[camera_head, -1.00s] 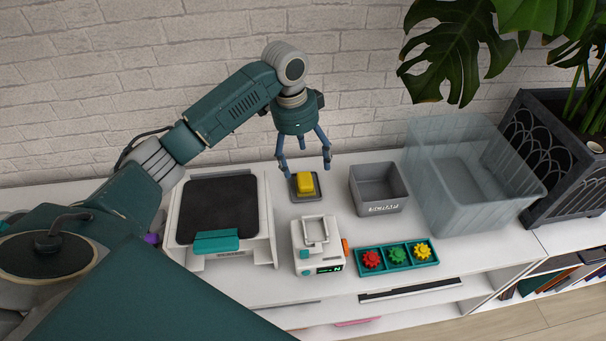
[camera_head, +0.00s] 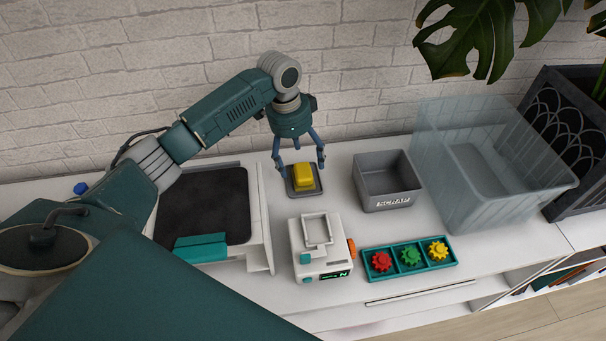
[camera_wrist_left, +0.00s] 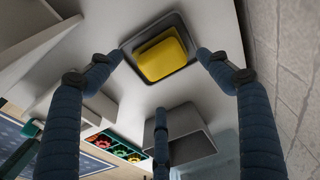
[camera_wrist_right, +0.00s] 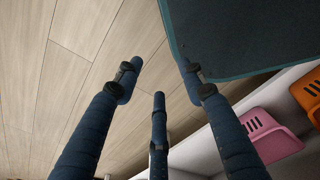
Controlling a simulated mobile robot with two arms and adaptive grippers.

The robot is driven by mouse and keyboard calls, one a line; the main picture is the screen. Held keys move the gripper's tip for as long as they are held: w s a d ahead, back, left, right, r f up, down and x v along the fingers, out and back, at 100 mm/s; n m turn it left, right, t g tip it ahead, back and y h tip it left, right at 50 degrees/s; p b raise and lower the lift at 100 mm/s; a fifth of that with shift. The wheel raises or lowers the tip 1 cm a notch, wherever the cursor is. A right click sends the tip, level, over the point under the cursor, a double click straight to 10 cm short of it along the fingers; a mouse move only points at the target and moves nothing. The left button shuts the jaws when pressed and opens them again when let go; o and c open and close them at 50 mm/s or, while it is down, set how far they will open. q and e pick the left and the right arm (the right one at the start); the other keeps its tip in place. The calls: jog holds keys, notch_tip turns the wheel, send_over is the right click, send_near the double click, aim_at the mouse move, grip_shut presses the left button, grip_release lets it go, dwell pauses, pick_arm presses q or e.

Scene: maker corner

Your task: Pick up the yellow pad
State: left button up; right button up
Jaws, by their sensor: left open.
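The yellow pad (camera_head: 303,172) lies on a small dark grey tray (camera_head: 318,190) on the white shelf top. It also shows in the left wrist view (camera_wrist_left: 162,56), on its tray near the top middle. My left gripper (camera_head: 299,168) is open, with its fingers pointing down around and above the pad.
A grey open bin (camera_head: 386,196) and a large clear tub (camera_head: 470,215) stand to the right. In front are a white device (camera_head: 322,262) and a teal tray with gears (camera_head: 408,271). A black-topped machine (camera_head: 205,205) stands left. Brick wall (camera_head: 350,60) is close behind.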

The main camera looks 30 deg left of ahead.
aim_at(303, 170)
pick_arm(q)
jog(key=shift+w+d+f+p, duration=0.15)
jog(key=shift+f+p, duration=0.1)
jog(key=shift+f, duration=0.7)
jog(key=shift+w+d+f+p, duration=0.1)
jog(key=shift+w+f+p, duration=0.1)
jog(key=shift+f, duration=0.8)
jog(key=shift+w+d+f+p, duration=0.1)
jog(key=shift+f+p, duration=0.15)
jog(key=shift+f, duration=0.7)
jog(key=shift+a, duration=0.1)
jog(key=c, duration=1.3)
